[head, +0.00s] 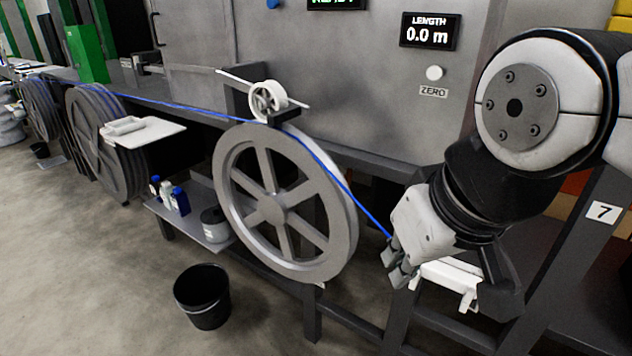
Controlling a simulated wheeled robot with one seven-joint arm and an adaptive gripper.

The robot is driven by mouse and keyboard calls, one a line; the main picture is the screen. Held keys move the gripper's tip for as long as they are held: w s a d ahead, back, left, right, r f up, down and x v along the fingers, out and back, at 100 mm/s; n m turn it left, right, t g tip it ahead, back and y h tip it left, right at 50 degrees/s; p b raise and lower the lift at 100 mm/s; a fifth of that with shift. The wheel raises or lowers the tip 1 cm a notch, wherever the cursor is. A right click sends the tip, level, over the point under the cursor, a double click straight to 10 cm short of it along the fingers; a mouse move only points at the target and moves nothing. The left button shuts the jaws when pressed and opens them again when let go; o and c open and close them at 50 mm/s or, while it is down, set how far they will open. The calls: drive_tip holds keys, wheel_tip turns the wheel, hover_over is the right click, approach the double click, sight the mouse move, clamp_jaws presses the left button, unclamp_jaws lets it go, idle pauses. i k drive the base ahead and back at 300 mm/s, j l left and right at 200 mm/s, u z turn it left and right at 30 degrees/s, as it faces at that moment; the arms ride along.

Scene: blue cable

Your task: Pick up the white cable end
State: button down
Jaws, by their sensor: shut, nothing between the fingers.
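A thin blue cable (345,187) comes in from the far left, passes the small white guide wheel (267,98) and the top of the large grey wheel (285,205), and slopes down to the right. It goes out of sight at my gripper (395,270). My gripper points down, just right of the large wheel, with its fingers shut and empty. I cannot make out a white cable end; the cable's last stretch is hidden at or behind my gripper.
A white bracket-like part (450,273) is close to the right of my fingers, partly behind my arm. A black bucket (202,297) stands on the floor. A low shelf (190,222) holds small bottles. The display (430,31) reads 0.0 m. Floor at lower left is clear.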

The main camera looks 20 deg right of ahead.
sight(461, 282)
drive_tip(key=z, duration=0.55)
drive_tip(key=k+l+z, duration=0.1)
drive_tip(key=z, duration=0.6)
drive_tip(key=k, duration=0.3)
drive_tip(key=k+j+u, duration=0.15)
drive_tip(key=u, duration=0.15)
drive_tip(key=k+j+u, duration=0.2)
drive_tip(key=u, duration=0.15)
drive_tip(key=j+u, duration=0.25)
drive_tip(key=u, duration=0.25)
drive_tip(key=k+j, duration=0.05)
